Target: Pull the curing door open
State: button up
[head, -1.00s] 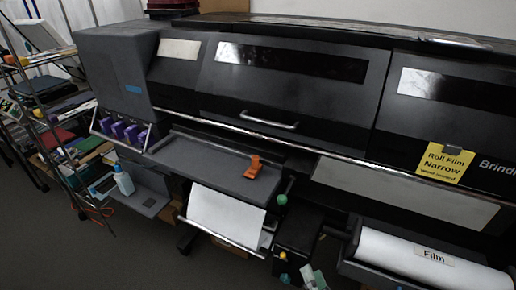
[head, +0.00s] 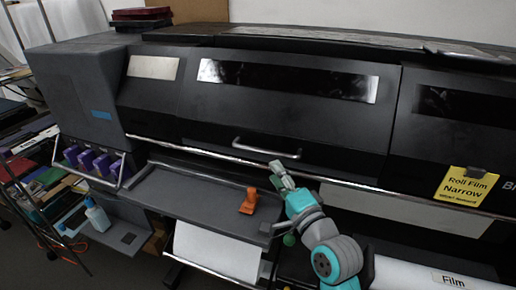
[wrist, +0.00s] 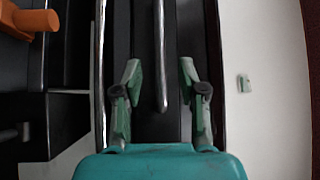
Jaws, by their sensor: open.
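The curing door seems to be the wide black middle panel (head: 275,110) of the printer, with a dark window strip; it looks shut. Its silver bar handle (head: 265,150) runs along its lower edge. My gripper (head: 281,175) is just below the right end of the handle in the head view. In the wrist view my open gripper (wrist: 160,75) has one finger on each side of the handle (wrist: 160,50), with a gap on both sides. The handle's near end shows between the fingers. I see no contact.
A silver rail (head: 220,151) runs below the door. An orange clamp (head: 249,201) stands on the grey shelf (head: 195,195) under it. A film roll (head: 405,275) lies low at right.

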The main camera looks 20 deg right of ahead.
aim_at(262, 153)
jog(key=x, duration=1)
jog(key=shift+f, duration=0.1)
grip_shut()
